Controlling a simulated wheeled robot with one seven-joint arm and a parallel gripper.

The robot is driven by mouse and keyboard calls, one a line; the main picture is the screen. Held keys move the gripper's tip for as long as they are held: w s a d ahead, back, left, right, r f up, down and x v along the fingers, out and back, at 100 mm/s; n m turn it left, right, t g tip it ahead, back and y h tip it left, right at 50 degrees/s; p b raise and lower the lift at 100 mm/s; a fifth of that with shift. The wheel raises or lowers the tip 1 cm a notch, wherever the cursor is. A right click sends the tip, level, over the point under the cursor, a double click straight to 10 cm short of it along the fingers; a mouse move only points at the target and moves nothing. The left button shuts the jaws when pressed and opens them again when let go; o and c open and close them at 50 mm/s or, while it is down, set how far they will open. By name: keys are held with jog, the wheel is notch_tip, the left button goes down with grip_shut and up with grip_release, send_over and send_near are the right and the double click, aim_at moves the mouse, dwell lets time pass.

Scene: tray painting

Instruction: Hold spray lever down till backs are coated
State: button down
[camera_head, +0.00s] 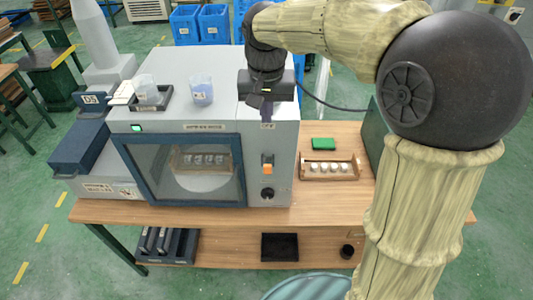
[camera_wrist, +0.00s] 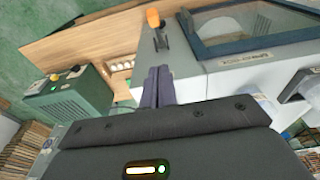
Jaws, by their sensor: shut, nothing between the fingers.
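The grey spray cabinet (camera_head: 284,147) stands on the wooden table. Its orange spray lever (camera_head: 267,169) is on the front panel, right of the window, and also shows in the wrist view (camera_wrist: 153,18). I cannot tell how far it is pressed. Behind the window, a wooden rack (camera_head: 183,160) holds several small pale pieces; their coating is too small to judge. My gripper (camera_head: 266,110) is shut and empty, pointing down above the lever by the cabinet's top front edge. In the wrist view, its fingertips (camera_wrist: 158,70) are together, apart from the lever.
A wooden tray (camera_head: 345,178) with several white pieces and a green block (camera_head: 323,143) lie right of the cabinet. A green box (camera_wrist: 68,97) stands at the table's right end. Clear cups (camera_head: 202,92) stand on the cabinet top. A black knob (camera_head: 267,194) sits below the lever.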

jog(key=shift+f, duration=0.15)
jog(key=p, duration=0.3)
send_over(266, 165)
jog(key=w, duration=0.3)
jog(key=f, duration=1)
jog(key=shift+s+d, duration=0.1)
jog(key=shift+s, duration=0.1)
jog(key=s+f+p, duration=0.1)
jog(key=s+f, duration=0.1)
jog(key=shift+s+f, duration=0.1)
jog(key=shift+f, duration=0.35)
